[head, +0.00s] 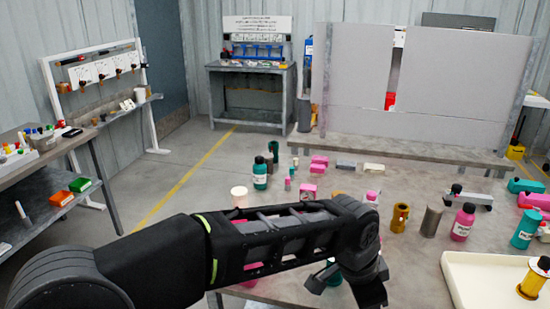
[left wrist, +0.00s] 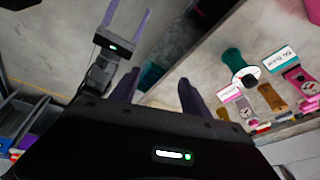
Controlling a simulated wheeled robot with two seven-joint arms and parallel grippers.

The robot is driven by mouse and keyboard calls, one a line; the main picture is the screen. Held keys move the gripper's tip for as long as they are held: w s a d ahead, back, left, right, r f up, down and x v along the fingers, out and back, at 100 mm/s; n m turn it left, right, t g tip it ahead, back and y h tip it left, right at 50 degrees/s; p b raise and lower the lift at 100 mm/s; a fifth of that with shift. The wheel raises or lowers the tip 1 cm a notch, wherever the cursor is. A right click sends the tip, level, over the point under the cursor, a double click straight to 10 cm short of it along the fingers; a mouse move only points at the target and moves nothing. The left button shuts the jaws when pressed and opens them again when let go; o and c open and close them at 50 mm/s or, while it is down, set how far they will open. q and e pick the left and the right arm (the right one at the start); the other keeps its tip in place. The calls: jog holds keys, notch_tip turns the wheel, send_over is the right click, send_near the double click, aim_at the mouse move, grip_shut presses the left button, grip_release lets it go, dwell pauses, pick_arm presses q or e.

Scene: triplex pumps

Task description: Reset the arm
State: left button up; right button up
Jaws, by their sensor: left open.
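My left arm (head: 280,235) comes in from the left across the front of the head view, bent at a dark joint at the table's near edge. My right arm is not in the head view. The arm hides part of the table front, including pink and teal parts.
The grey table (head: 330,170) holds a teal bottle (head: 260,174), a pink bottle (head: 463,222), a brass cylinder (head: 399,218), a grey cylinder (head: 431,221) and pink blocks. A cream tray (head: 480,295) is at the right front. A side bench (head: 50,160) stands left, with open floor between.

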pick_arm(q)
notch_tip(320, 180, down, 17)
jog(key=w+a+n+h, duration=0.2)
jog(key=a+n, duration=0.1)
jog(key=n, duration=0.4)
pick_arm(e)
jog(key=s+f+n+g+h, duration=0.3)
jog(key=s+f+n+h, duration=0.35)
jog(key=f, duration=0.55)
pick_arm(q)
jog(key=s+a+f+n+t, duration=0.1)
jog(key=a+f+n, duration=0.25)
jog(key=f, duration=0.25)
jog(key=s+a+f+n, duration=0.2)
jog(key=a+f, duration=0.3)
jog(key=s+a+f+n+g+y, duration=0.1)
jog(key=s+a+f+n, duration=0.4)
jog(key=s+a+f, duration=0.6)
jog(key=s+a+g, duration=0.1)
jog(key=s+a, duration=0.1)
jog(key=shift+s+a, duration=0.3)
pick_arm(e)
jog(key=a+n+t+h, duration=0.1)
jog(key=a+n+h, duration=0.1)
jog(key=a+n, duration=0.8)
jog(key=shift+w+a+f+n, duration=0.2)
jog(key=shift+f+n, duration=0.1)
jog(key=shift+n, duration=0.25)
